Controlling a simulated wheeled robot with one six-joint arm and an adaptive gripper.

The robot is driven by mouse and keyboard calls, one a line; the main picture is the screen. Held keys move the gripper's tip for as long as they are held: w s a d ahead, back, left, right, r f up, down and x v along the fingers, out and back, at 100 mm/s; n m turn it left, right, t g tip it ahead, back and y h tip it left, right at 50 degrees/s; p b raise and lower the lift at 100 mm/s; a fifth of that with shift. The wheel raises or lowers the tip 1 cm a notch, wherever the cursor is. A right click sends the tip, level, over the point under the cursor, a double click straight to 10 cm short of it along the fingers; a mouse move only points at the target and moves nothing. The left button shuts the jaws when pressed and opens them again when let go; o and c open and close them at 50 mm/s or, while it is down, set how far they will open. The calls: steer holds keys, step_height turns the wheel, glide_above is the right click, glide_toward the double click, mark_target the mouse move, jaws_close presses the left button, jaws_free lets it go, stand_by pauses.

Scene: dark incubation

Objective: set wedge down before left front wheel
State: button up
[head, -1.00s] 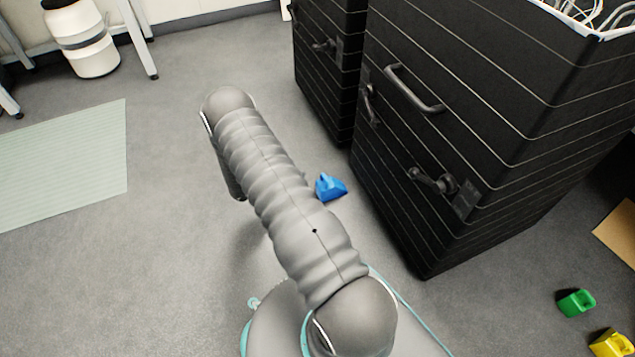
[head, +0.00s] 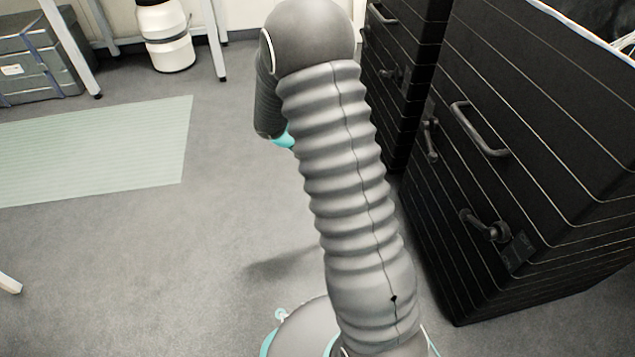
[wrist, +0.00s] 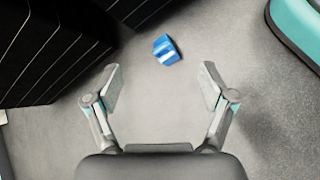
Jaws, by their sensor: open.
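The blue wedge (wrist: 166,49) lies on the floor in the wrist view, ahead of and between my gripper's fingers, close to the black cabinet. My gripper (wrist: 160,80) is open and empty, with its fingers spread wide and the wedge apart from them. In the head view the wedge is hidden, and my arm crosses the middle of the picture. The black cabinet (head: 530,130) stands at the right; its wheels do not show. It also fills the upper left of the wrist view (wrist: 45,50).
A second black cabinet (head: 390,75) stands behind the first. A pale green mat (head: 95,150) lies at the left. A white container (head: 165,35) stands at the back between table legs. The grey floor (head: 220,215) between mat and arm is clear.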

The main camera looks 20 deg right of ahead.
steer(key=s+a+r+m+t+y, duration=0.25)
steer(key=s+r, duration=0.25)
steer(key=r, duration=0.3)
steer(key=s+a+r+m+t+y, duration=0.1)
steer(key=s+a+r+m+y, duration=0.1)
steer(key=s+a+r, duration=0.35)
steer(key=s+a+r+m+t+y, duration=0.4)
steer(key=s+a+r, duration=0.3)
steer(key=s+r, duration=0.3)
steer(key=shift+s+a+t, duration=0.3)
steer(key=shift+s+t, duration=0.35)
steer(key=shift+s, duration=0.3)
